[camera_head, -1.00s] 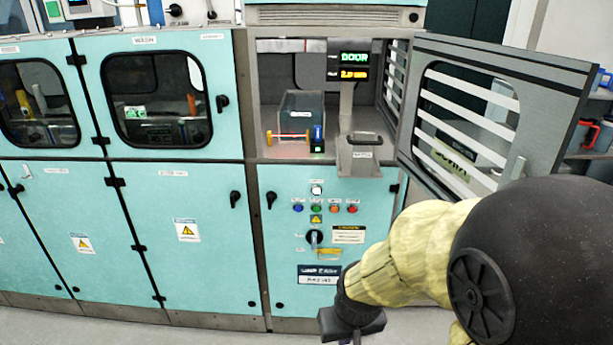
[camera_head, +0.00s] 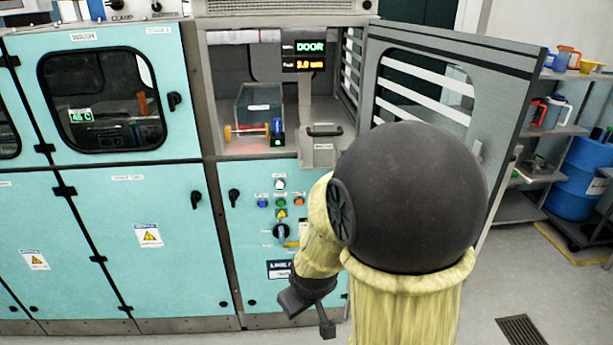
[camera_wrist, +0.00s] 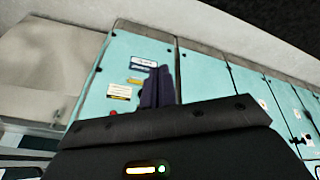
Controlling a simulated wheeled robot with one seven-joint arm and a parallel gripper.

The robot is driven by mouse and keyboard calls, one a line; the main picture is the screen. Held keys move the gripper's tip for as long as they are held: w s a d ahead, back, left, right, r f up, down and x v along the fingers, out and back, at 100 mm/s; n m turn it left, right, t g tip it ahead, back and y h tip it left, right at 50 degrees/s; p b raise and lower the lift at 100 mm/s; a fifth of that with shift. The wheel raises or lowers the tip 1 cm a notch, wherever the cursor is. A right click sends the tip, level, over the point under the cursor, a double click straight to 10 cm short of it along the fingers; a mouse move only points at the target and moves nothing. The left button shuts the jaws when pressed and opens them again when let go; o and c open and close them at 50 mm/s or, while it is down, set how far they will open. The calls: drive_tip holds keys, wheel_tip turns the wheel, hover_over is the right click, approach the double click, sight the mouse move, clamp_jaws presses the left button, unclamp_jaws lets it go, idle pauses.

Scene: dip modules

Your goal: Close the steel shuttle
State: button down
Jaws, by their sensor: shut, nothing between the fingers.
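The likely steel shuttle (camera_head: 322,157) is a grey steel piece with a dark handle and a small label. It sticks out at the front right of the open compartment in the head view, its lower part partly hidden by my arm. My gripper (camera_head: 327,328) is low in front of the turquoise lower panel, well below the shuttle and apart from it. In the wrist view its dark fingers (camera_wrist: 158,86) are together and empty, in front of the panel.
The barred grey door (camera_head: 508,95) stands open on the right, beside my arm. The compartment holds a grey bin (camera_head: 258,108), a red-and-yellow bar (camera_head: 250,130) and a blue item (camera_head: 277,130). A display (camera_head: 304,56) reads DOOR. Shelves and a blue drum (camera_head: 580,178) stand far right.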

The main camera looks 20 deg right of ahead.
drive_tip(key=w+d+n+t+h+p, duration=0.1)
drive_tip(key=w+d+n+t+h, duration=0.45)
drive_tip(key=w+d+n, duration=0.75)
drive_tip(key=w+a+r+n+t, duration=0.1)
drive_tip(key=w+r+n+t, duration=0.3)
drive_tip(key=n, duration=0.4)
drive_tip(key=w+a+r+n+t+p, duration=0.1)
drive_tip(key=w+a+r+n+t, duration=0.1)
drive_tip(key=r+n, duration=0.3)
drive_tip(key=w+n+t+y, duration=0.1)
drive_tip(key=n, duration=0.2)
drive_tip(key=shift+w+n+t, duration=0.35)
drive_tip(key=shift+w+n, duration=0.05)
drive_tip(key=shift+r, duration=0.15)
drive_tip(key=p+x, duration=0.4)
drive_tip(key=x, duration=1)
drive_tip(key=shift+d, duration=0.1)
